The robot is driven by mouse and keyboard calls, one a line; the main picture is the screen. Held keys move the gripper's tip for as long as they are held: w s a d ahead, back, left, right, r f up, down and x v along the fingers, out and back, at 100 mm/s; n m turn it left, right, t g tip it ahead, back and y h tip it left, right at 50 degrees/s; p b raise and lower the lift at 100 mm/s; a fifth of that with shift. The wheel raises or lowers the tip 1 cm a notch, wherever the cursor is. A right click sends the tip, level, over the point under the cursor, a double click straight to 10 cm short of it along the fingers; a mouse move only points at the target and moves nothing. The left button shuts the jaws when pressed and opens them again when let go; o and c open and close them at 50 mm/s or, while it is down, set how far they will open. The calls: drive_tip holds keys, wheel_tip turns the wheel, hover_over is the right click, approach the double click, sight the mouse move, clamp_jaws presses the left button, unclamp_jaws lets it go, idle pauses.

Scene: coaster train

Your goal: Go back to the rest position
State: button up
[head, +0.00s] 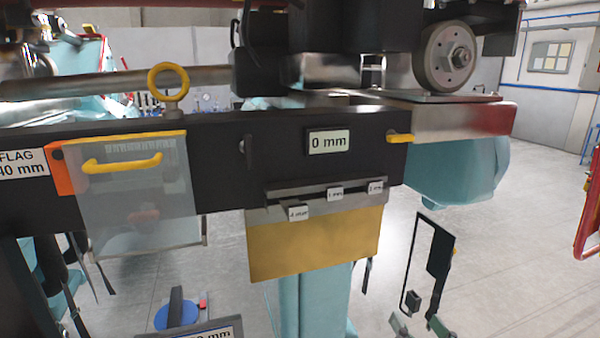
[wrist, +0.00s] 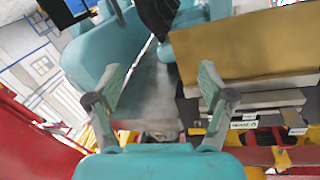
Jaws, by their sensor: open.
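My gripper (head: 419,325) shows at the bottom right of the head view, only its grey-green fingertips in frame. In the wrist view my gripper (wrist: 160,80) has its two fingers wide apart, with nothing between them. It is apart from the tan panel (head: 315,243), which hangs under the black beam (head: 220,155) and also shows at the upper right of the wrist view (wrist: 250,45). Several small white tags (head: 335,193) sit in the slotted holder above that panel. A rest position is not marked in either view.
A "0 mm" plate (head: 328,142) and a clear flap with a yellow handle (head: 122,163) are on the beam. A wheel (head: 445,57) sits above right. A thin black frame (head: 432,260) stands near my fingertips. Red structure (wrist: 40,140) fills the wrist view's lower left. Floor is open at right.

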drive_tip(key=s+a+f+g+h, duration=0.1)
drive_tip(key=s+a+f+h, duration=0.1)
drive_tip(key=s+f, duration=1.55)
drive_tip(key=s+a+f+n+g, duration=0.1)
drive_tip(key=s, duration=2.2)
drive_tip(key=shift+f+n, duration=0.2)
drive_tip(key=shift+n, duration=0.2)
